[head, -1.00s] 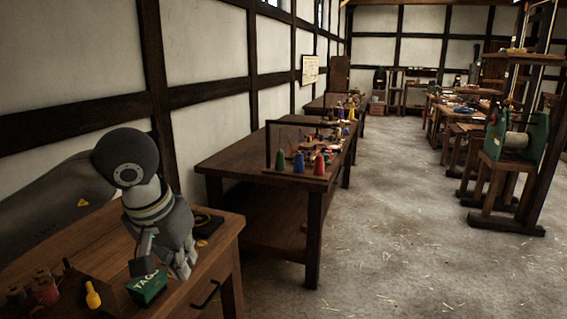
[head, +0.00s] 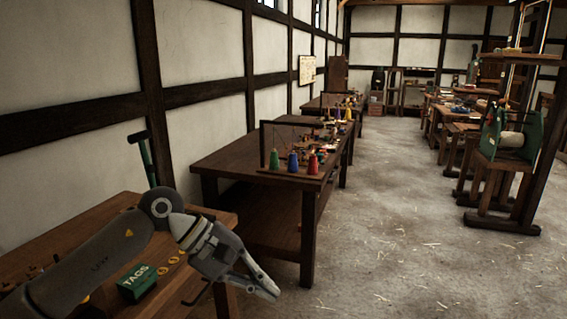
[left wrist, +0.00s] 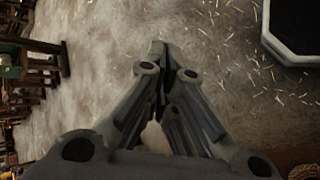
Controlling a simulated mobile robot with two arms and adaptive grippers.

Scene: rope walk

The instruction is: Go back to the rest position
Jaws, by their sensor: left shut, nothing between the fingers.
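My left gripper (head: 262,287) is off the right edge of the near wooden table (head: 120,212) in the head view, pointing down and to the right over open floor. Its fingers are shut with nothing between them. In the left wrist view, the fingers of the left gripper (left wrist: 168,60) come together over bare floor. The green TAGS box (head: 138,282) stands on the near table, left of the gripper and apart from it. My right gripper is in neither view.
Several yellow round pieces (head: 173,260) lie by the box. A dark-green-handled tool (head: 145,155) stands at the table's back. A longer table (head: 255,165) with coloured cones stands beyond. A wooden machine with green sides (head: 510,135) is at the right. The middle floor is clear.

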